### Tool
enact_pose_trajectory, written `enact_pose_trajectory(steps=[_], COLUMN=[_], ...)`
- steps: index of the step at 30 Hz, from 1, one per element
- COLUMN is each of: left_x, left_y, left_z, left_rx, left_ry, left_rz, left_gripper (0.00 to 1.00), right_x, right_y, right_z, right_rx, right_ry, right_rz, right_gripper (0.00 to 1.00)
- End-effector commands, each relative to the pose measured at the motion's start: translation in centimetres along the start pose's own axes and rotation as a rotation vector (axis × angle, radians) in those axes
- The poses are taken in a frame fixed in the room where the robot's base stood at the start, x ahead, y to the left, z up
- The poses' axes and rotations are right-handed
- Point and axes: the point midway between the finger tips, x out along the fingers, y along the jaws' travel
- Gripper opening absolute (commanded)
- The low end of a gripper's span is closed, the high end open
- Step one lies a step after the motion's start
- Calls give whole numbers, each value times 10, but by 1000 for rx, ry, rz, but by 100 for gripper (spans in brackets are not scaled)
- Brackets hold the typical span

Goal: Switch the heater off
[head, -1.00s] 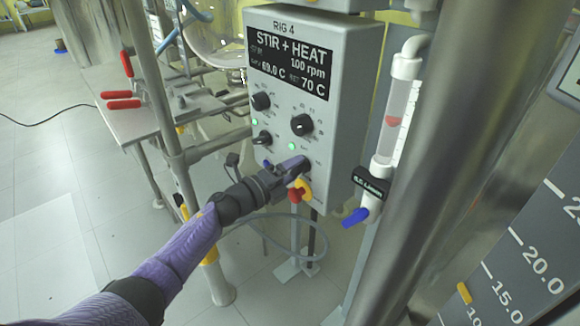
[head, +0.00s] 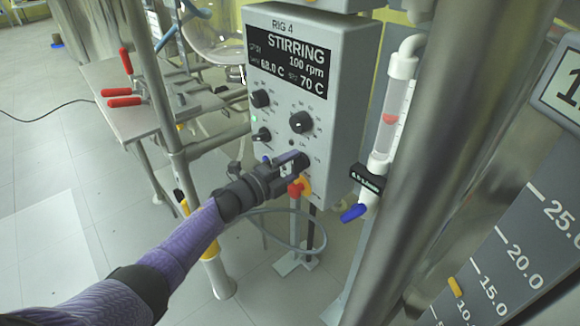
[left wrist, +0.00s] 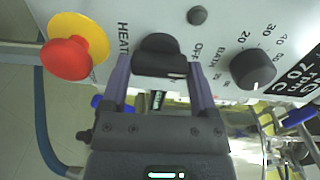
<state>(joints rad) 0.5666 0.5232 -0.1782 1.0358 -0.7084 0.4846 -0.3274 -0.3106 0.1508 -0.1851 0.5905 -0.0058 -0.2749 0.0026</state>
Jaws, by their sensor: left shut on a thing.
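The heater switch is a black rotary knob (left wrist: 160,50) low on the grey Rig 4 control box (head: 345,90). In the left wrist view it sits between the HEAT and OFF labels. My left gripper (head: 297,162) is shut on this knob, one finger on each side, and hides most of it in the head view. The display (head: 288,62) reads STIRRING, 100 rpm, with a 70 C set value. The lamp (head: 291,142) below the right dial is dark; the lamp (head: 254,119) by the left dials is green. My right gripper is not in view.
A red emergency button (left wrist: 66,58) on a yellow plate is close beside my left gripper. A bath dial (left wrist: 253,69) is on the other side. A steel column (head: 445,150) and a glass tube with a blue valve (head: 354,213) stand to the right.

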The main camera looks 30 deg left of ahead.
Motion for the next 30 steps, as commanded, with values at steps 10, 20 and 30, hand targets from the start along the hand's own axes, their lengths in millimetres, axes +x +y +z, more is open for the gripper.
enact_pose_trajectory(steps=[10,20,30], left_x=[0,-25,-95], left_y=[0,-4,-2], left_z=[0,0,0], left_rx=[-2,0,-1], left_ry=[-1,-2,-2], left_rz=[1,2,2], left_gripper=[100,100,100], right_x=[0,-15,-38], right_y=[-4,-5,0], right_z=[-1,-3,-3], right_rx=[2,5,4], right_ry=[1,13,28], right_rz=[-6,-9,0], right_gripper=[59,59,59])
